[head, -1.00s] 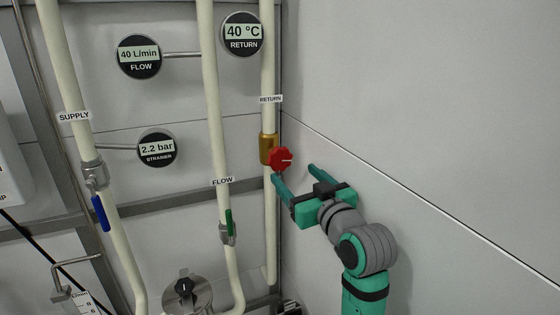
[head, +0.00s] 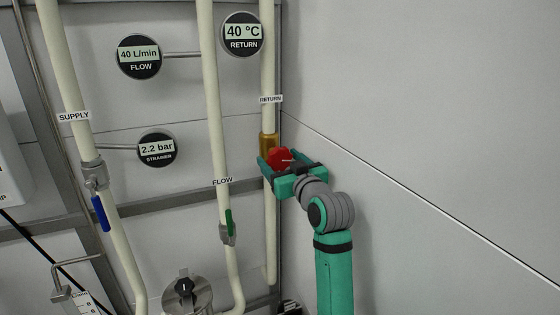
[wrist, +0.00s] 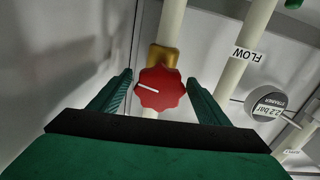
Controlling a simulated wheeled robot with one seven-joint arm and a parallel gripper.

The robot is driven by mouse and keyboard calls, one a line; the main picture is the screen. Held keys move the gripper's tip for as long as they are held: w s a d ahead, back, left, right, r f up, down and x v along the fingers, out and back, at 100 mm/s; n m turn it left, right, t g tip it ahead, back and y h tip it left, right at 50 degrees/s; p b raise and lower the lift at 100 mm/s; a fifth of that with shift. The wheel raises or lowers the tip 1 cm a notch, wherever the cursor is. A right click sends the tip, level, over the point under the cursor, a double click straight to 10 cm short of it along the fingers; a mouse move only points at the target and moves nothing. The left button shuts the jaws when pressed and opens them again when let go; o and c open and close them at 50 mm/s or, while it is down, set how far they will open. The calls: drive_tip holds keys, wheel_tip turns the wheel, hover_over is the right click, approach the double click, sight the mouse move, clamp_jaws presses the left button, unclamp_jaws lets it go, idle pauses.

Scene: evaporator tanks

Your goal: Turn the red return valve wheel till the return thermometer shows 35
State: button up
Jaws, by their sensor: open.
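The red return valve wheel (head: 280,159) sits on a brass valve body (head: 267,143) on the pipe labelled RETURN. A white mark on the wheel points left in the wrist view (wrist: 160,88). My gripper (head: 281,163) is open, with one finger on each side of the wheel. In the wrist view a gap shows between each finger (wrist: 157,86) and the wheel. The round return thermometer (head: 243,34) reads 40 °C.
The FLOW pipe (head: 213,120) with a green lever (head: 229,222) runs just left of the return pipe. Further left are the flow gauge (head: 139,57), strainer gauge (head: 157,150) and SUPPLY pipe (head: 75,90) with a blue lever (head: 101,214). A bare wall (head: 430,110) is on the right.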

drive_tip(key=c, duration=1.1)
drive_tip(key=shift+o, duration=0.2)
drive_tip(key=shift+m, duration=1.9)
drive_tip(key=o, duration=1.1)
drive_tip(key=shift+c, duration=0.2)
drive_tip(key=v, duration=1.1)
drive_tip(key=shift+a, duration=0.1)
